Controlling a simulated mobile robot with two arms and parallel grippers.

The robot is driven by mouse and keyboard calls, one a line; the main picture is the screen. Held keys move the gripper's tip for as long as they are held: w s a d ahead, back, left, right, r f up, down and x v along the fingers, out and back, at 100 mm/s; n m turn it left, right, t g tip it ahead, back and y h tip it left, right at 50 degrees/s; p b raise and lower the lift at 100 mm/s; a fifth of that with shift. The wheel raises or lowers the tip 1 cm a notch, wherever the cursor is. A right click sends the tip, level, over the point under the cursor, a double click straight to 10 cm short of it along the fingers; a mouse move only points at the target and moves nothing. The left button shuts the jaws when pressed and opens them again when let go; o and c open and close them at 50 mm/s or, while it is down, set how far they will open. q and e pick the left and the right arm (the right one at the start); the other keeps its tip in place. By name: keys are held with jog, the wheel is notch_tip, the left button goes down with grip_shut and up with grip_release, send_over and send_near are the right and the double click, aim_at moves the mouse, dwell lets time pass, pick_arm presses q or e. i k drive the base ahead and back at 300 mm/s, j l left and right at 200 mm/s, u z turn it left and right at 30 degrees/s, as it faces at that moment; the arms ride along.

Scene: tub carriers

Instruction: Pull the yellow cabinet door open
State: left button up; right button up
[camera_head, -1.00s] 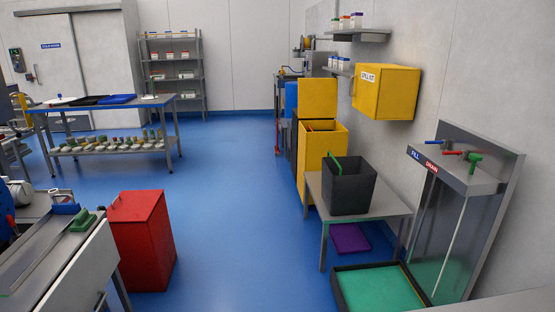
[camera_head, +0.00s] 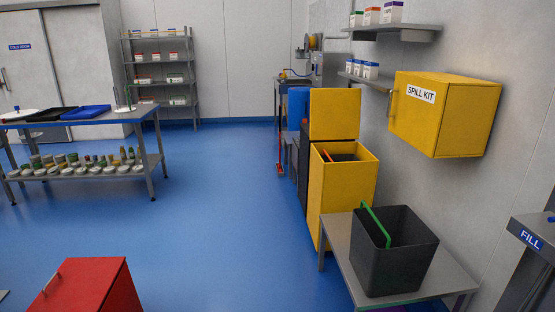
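The yellow cabinet (camera_head: 445,115) hangs on the right wall and bears a "SPILL KIT" label (camera_head: 421,94). Its door, with a thin vertical handle (camera_head: 393,103) at the left edge of the front, looks shut. Neither of my grippers shows in the head view, so I cannot see whether they are open or shut.
Below the cabinet, a dark grey tub with a green handle (camera_head: 400,265) stands on a grey table (camera_head: 338,250). A yellow bin with a raised lid (camera_head: 343,190) stands behind it. A red bin (camera_head: 90,290) is at lower left. The blue floor (camera_head: 225,215) between is clear.

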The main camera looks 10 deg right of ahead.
aim_at(418, 102)
jog(key=i+j, duration=0.1)
jog(key=i, duration=1.95)
jog(key=l+z, duration=0.05)
jog(key=l, duration=0.05)
